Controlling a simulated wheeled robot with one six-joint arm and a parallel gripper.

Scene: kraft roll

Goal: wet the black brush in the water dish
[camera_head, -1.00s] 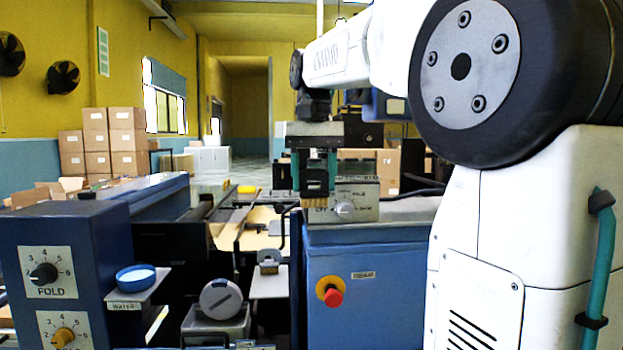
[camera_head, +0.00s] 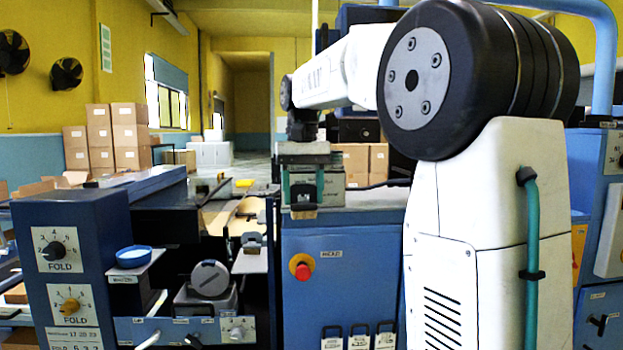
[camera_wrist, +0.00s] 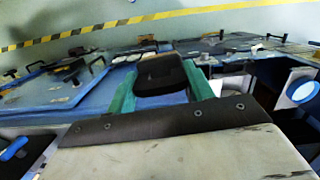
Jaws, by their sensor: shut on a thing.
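The water dish (camera_head: 134,256) is a small round blue dish on a grey shelf beside the blue fold cabinet at left in the head view. In the wrist view a blue-rimmed round dish with a pale inside (camera_wrist: 303,90) shows at the right edge. My gripper (camera_head: 303,202) hangs pointing down at the middle, well to the right of the dish. Its green fingers are shut on the black brush (camera_wrist: 162,76), seen as a black block between them in the wrist view. The bristles are too small to make out clearly.
A blue cabinet with a red knob (camera_head: 302,267) stands below my gripper. A grey machine with a round lid (camera_head: 210,278) sits right of the dish. The fold cabinet (camera_head: 75,230) rises at left. Stacked cartons (camera_head: 128,137) stand far behind.

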